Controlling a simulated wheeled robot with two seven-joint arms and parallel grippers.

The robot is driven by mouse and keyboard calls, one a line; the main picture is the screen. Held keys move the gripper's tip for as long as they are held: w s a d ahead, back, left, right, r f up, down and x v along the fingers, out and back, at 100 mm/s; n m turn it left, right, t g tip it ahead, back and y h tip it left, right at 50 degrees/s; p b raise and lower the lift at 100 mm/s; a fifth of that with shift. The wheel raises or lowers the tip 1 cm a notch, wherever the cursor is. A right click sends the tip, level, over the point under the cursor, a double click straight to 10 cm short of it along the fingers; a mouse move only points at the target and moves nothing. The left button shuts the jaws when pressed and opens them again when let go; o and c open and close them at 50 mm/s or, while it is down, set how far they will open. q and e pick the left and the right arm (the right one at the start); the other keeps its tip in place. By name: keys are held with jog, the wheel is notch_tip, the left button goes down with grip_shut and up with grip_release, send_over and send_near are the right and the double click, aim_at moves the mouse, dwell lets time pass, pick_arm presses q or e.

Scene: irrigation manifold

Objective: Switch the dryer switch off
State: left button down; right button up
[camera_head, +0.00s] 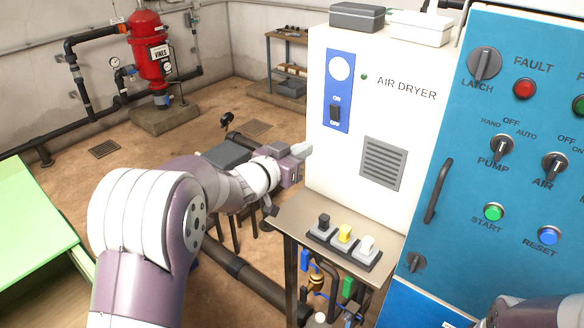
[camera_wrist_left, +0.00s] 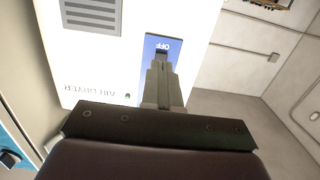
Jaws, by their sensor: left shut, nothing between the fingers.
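The dryer switch (camera_head: 335,113) is a small dark rocker on a blue panel (camera_head: 329,68) on the white air dryer (camera_head: 320,165). An ON label shows above it in the head view; I cannot tell which way it is set. My left gripper (camera_head: 303,150) is shut and empty, left of the dryer front and lower than the switch. In the left wrist view, which is upside down, the shut fingers (camera_wrist_left: 160,66) overlap the blue panel (camera_wrist_left: 149,48) near the OFF label and hide most of the switch. Contact cannot be told. My right gripper is not in view.
A metal shelf (camera_head: 285,215) with black, yellow and white switches stands below the dryer. A blue control panel (camera_head: 470,130) with a handle (camera_head: 438,190) is at the right. A red tank (camera_head: 148,50) stands far left, and a green surface (camera_head: 35,230) is at the left.

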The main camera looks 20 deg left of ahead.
pick_arm(q)
jog(key=s+a+f+n+g+y+b, duration=0.1)
jog(key=s+a+f+n+g+y, duration=0.1)
jog(key=s+a+f+g+y, duration=0.35)
jog(key=s+a+f+n+g+y+b, duration=0.1)
jog(key=s+a+f+n+g+y, duration=0.1)
jog(key=s+f, duration=0.65)
jog(key=s+d+f+g+h+b, duration=0.1)
jog(key=s+d+f+g+b, duration=0.3)
jog(key=s+d+f+g, duration=0.3)
jog(key=s+d+f, duration=0.1)
jog(key=s+f, duration=0.3)
jog(key=s, duration=0.4)
jog(key=shift+f+h+b, duration=0.2)
jog(key=shift+h+b, duration=0.15)
jog(key=shift+b, duration=0.05)
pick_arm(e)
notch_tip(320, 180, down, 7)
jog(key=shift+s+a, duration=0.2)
pick_arm(q)
jog(key=shift+d, duration=0.15)
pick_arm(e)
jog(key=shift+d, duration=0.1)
